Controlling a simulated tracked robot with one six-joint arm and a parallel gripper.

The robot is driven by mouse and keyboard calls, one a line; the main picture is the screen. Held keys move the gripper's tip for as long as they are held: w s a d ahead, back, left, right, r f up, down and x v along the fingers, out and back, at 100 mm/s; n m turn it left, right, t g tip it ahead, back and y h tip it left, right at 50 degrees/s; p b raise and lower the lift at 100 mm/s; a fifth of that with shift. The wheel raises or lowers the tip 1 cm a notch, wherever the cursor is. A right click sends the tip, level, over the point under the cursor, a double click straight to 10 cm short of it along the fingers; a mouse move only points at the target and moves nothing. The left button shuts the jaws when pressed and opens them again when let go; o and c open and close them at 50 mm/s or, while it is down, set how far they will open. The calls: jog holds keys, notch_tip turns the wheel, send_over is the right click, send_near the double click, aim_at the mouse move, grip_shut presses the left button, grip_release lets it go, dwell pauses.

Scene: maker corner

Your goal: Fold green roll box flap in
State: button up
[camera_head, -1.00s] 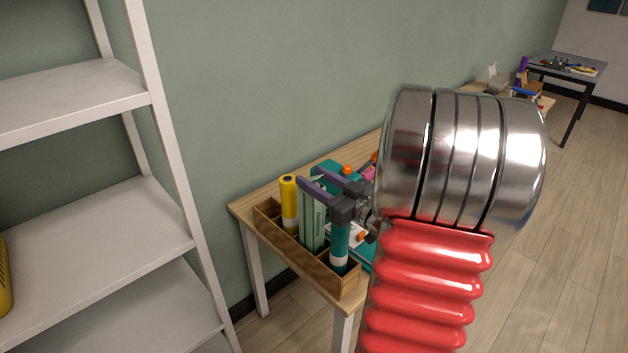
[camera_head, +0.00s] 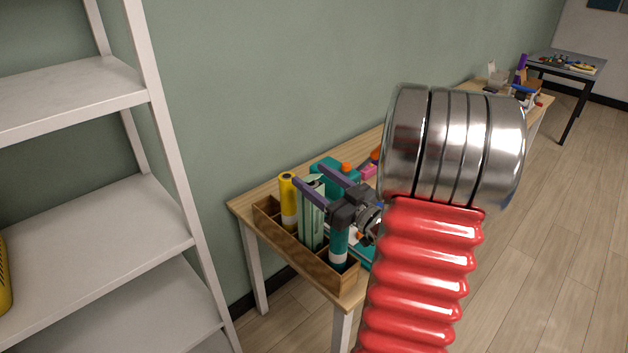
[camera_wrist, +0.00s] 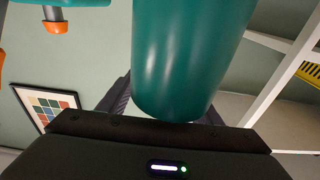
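The light green roll box (camera_head: 309,222) stands upright in the wooden organiser in the head view, between a yellow roll and a teal roll. Its open top shows around my gripper's fingers; which part is the flap, I cannot tell clearly. My gripper (camera_head: 310,176) is at the box's top, its two purple fingers spread apart, one on the near side and one on the far side. Whether they touch the box is not clear. In the wrist view a teal cylinder (camera_wrist: 185,60) fills the middle and hides what lies between the fingers.
The yellow roll (camera_head: 288,203) and teal roll (camera_head: 338,247) stand in the wooden organiser (camera_head: 318,268) on the table's near end. A teal object with an orange cap (camera_head: 334,171) sits behind. White shelves (camera_head: 120,225) stand at left. My arm hides the middle of the table.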

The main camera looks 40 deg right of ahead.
jog(key=shift+s, duration=0.1)
jog(key=s+f, duration=0.1)
jog(key=s, duration=1.2)
jog(key=shift+s+d+f, duration=0.2)
jog(key=shift+s+f, duration=0.05)
jog(key=shift+f, duration=0.15)
jog(key=shift+r+g, duration=0.7)
jog(key=shift+r, duration=0.2)
jog(key=shift+w, duration=0.15)
jog(key=shift+w+a, duration=0.15)
jog(key=shift+w, duration=3.25)
jog(key=shift+w+a, duration=0.1)
jog(key=shift+w, duration=3.3)
